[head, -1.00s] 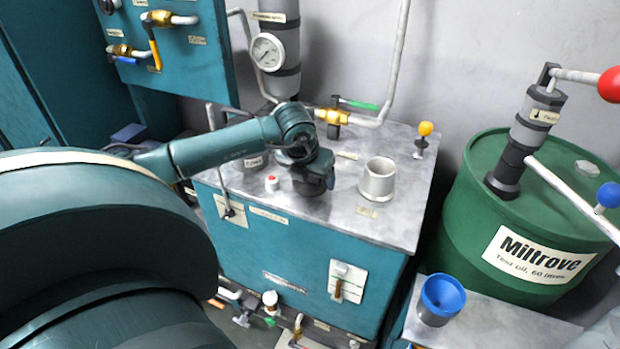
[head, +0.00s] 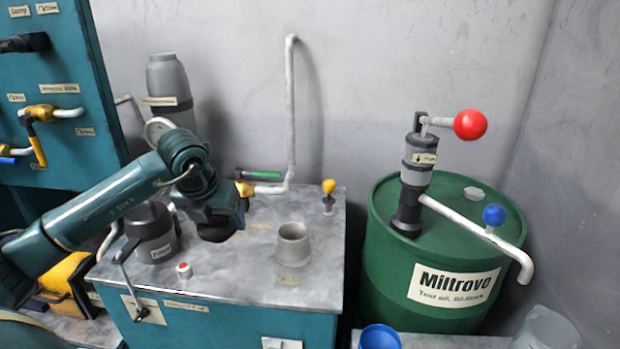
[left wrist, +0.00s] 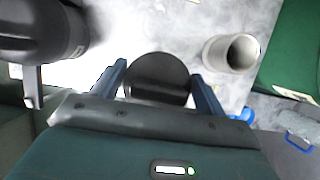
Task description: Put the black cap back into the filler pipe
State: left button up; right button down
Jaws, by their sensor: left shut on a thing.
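The black cap (head: 217,229) is a short dark disc held under my left gripper (head: 228,212). In the left wrist view the cap (left wrist: 157,75) sits between the two fingers of the left gripper (left wrist: 158,84), which are shut on it. The filler pipe (head: 293,244) is a light grey, open-topped pipe standing on the metal tank top, to the right of the cap and apart from it. It also shows in the left wrist view (left wrist: 231,53), right of the gripper, its mouth open. My right gripper is not in view.
A dark motor (head: 151,232) with a crank stands left of the gripper on the tank top (head: 235,270). A red button (head: 184,270) and yellow-knobbed lever (head: 328,196) are near. A green drum (head: 385,270) with a hand pump (head: 418,170) stands right.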

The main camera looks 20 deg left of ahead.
pick_arm(q)
jog(key=s+d+r+n+g+h+p, duration=0.1)
jog(key=s+d+n+g+p, duration=0.15)
jog(key=d+n, duration=0.65)
jog(key=s+d+r+n+g+p, duration=0.1)
jog(key=s+d+r+n+g, duration=0.3)
jog(key=n, duration=0.9)
jog(key=s+d+f+n+g+h+p, duration=0.1)
jog(key=d+n+g, duration=0.1)
jog(key=d+n, duration=0.75)
jog(key=shift+n+y, duration=0.3)
jog(key=shift+n, duration=0.15)
jog(key=f, duration=0.1)
jog(key=a+f, duration=0.1)
jog(key=f, duration=0.1)
jog(key=s+a+f, duration=0.1)
jog(key=shift+f, duration=0.25)
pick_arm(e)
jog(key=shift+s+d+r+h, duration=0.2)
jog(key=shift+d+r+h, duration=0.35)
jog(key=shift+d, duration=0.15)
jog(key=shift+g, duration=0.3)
pick_arm(q)
jog(key=shift+d, duration=0.1)
